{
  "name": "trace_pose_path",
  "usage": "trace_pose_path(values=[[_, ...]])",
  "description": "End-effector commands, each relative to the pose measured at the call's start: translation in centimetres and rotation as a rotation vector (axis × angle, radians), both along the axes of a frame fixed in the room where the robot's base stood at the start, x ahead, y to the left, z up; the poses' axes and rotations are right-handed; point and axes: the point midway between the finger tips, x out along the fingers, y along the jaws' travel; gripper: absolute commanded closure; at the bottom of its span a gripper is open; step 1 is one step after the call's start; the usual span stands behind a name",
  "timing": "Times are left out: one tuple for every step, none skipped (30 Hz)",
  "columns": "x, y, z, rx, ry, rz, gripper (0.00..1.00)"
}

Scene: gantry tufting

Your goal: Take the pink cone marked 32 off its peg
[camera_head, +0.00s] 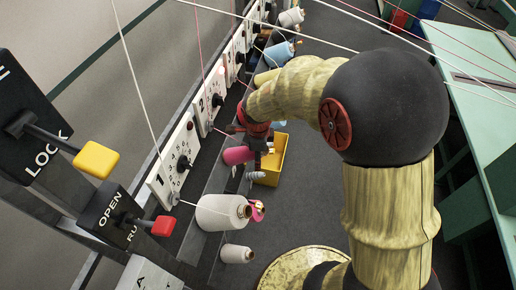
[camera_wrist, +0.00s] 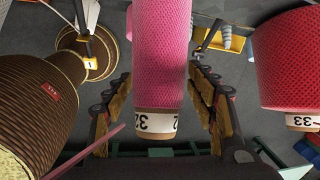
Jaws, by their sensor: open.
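The pink cone marked 32 (camera_wrist: 162,60) fills the middle of the wrist view, its white number band towards the bottom. My gripper (camera_wrist: 160,92) is open, with one finger on each side of the cone. Whether either finger touches it I cannot tell. The peg is hidden in the wrist view. In the head view a pink cone (camera_head: 237,156) shows at the left of my gripper (camera_head: 258,143), beside the row of dial panels; its number cannot be read there.
A yellow bin (camera_head: 271,163) stands on the floor near my gripper. White cones (camera_head: 217,212) are nearer the camera. Dial panels (camera_head: 176,160) line the left. Thin yarns cross above. A green table (camera_head: 475,110) is at right.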

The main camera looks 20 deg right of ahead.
Motion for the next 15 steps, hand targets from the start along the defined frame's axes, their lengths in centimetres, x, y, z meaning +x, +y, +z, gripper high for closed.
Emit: trace_pose_path(values=[[0.03, -0.04, -0.38, -0.001, 0.001, 0.0, 0.43], [0.04, -0.05, -0.57, 0.0, 0.002, 0.0, 0.43], [0.06, -0.06, -0.77, 0.0, 0.002, 0.0, 0.43], [0.09, -0.07, -0.87, -0.001, 0.001, 0.0, 0.43], [0.11, -0.08, -0.94, 0.0, 0.001, 0.0, 0.43], [0.13, -0.08, -1.0, 0.0, 0.0, 0.0, 0.43], [0.15, -0.08, -1.03, 0.0, 0.0, 0.0, 0.43], [0.15, -0.08, -1.04, 0.0, 0.0, 0.0, 0.43], [0.16, -0.08, -1.03, 0.0, 0.0, 0.0, 0.43], [0.16, -0.08, -1.02, 0.0, 0.0, 0.0, 0.43], [0.16, -0.08, -1.02, 0.0, 0.0, 0.0, 0.43], [0.15, -0.08, -1.03, 0.0, 0.0, 0.0, 0.43], [0.15, -0.08, -1.02, 0.0, 0.0, 0.0, 0.44], [0.15, -0.08, -1.02, 0.0, 0.0, 0.0, 0.46], [0.15, -0.08, -1.02, 0.0, 0.0, 0.0, 0.48]])
